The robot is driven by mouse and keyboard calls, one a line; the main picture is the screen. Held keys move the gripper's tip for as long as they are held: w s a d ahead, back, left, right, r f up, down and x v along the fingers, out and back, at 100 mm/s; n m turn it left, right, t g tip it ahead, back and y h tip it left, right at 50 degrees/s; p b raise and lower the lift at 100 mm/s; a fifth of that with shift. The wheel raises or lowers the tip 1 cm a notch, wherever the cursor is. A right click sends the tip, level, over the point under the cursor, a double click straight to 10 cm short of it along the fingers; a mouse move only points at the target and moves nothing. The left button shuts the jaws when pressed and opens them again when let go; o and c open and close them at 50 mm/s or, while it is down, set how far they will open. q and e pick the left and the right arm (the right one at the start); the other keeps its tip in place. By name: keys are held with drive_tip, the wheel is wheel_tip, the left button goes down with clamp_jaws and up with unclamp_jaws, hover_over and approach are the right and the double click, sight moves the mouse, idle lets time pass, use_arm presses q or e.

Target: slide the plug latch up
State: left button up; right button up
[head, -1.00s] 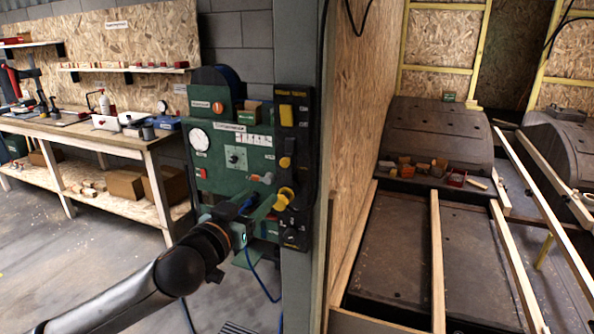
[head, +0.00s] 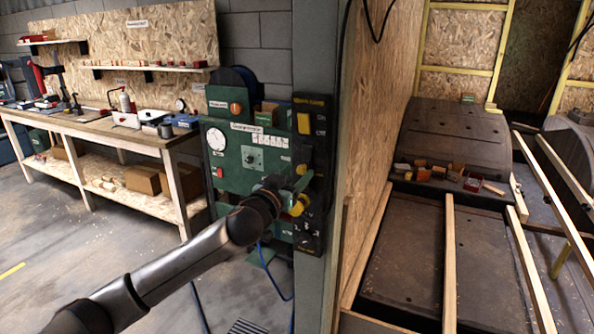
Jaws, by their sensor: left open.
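A narrow black panel (head: 309,112) is fixed to the grey post, with a yellow rocker (head: 304,124) high on it and a smaller yellow part (head: 302,170) below. A yellow round plug (head: 297,206) sits lower on the panel, partly covered by my gripper. I cannot make out the latch itself. My right gripper is not in view.
A green machine panel (head: 230,180) with a white dial and an orange knob stands left of the post. A workbench (head: 110,132) is further left. Timber battens (head: 448,260) and a dark wheel arch (head: 465,135) lie to the right.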

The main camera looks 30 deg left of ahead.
use_arm(q)
drive_tip(key=shift+w, duration=0.4)
clamp_jaws()
idle(1.3)
